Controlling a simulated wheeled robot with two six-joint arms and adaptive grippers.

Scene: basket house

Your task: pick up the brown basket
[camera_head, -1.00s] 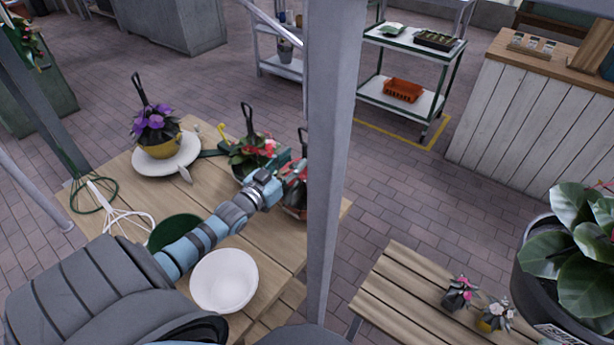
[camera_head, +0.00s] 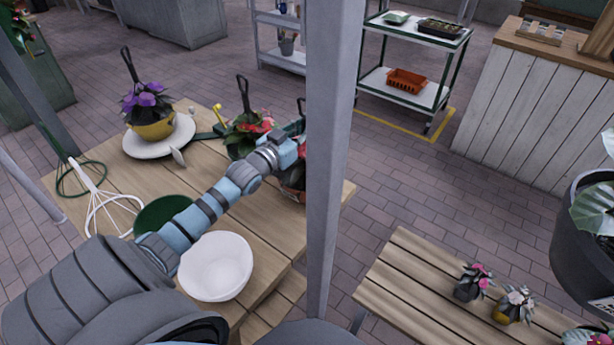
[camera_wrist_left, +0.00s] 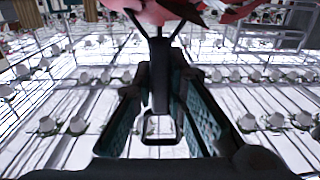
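In the left wrist view, the fingers of my left gripper (camera_wrist_left: 162,118) are spread apart. A dark upright handle (camera_wrist_left: 159,75) with a loop end stands between them, with clear gaps on both sides. Red petals (camera_wrist_left: 165,10) show at the top. My right gripper is out of view.
A grey post (camera_head: 333,150) stands just right of the left gripper. A green basket with red flowers (camera_head: 244,147), a yellow basket (camera_head: 152,131) on a white plate and a white bowl (camera_head: 216,267) share the table (camera_head: 262,222). A slatted bench (camera_head: 408,283) stands right.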

